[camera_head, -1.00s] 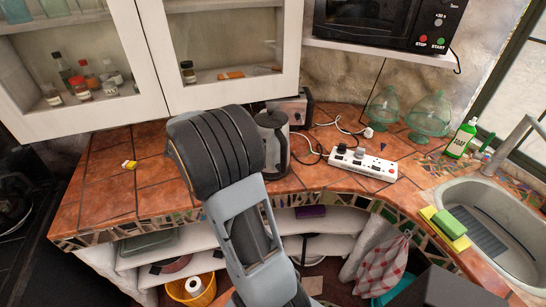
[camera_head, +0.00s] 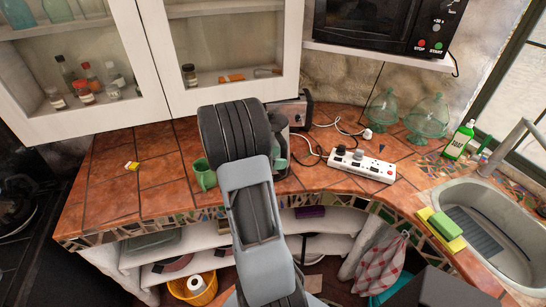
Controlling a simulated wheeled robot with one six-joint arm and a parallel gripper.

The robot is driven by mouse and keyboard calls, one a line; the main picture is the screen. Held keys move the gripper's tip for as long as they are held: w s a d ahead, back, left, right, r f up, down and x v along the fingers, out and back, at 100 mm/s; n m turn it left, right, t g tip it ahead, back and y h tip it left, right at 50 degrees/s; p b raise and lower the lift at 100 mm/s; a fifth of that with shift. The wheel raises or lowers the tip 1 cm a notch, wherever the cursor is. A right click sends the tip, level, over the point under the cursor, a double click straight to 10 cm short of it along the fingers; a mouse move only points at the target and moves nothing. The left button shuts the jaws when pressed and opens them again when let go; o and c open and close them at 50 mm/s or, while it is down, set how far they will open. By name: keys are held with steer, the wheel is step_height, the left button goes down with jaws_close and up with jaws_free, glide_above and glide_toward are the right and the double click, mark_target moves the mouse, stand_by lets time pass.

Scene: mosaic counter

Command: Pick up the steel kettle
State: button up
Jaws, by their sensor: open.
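The steel kettle (camera_head: 284,128) stands on the tiled counter behind my arm. Only a strip of its right side shows, and the rest is hidden. A green patch (camera_head: 281,151) shows in front of it, and I cannot tell what it belongs to. My arm reaches up from the bottom middle, its thick dark joint in front of the kettle. My gripper is hidden behind the arm, so I cannot see its fingers or whether it touches the kettle.
A green mug (camera_head: 204,175) stands left of my arm. A toaster (camera_head: 302,110) is behind the kettle. A white power strip (camera_head: 362,164) with cables lies to the right. Wall cabinets (camera_head: 150,60) hang above. The left counter is mostly clear, with a small yellow item (camera_head: 132,166).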

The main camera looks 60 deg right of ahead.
steer(key=shift+x, duration=1.4)
jaws_close()
steer(key=shift+r, duration=0.1)
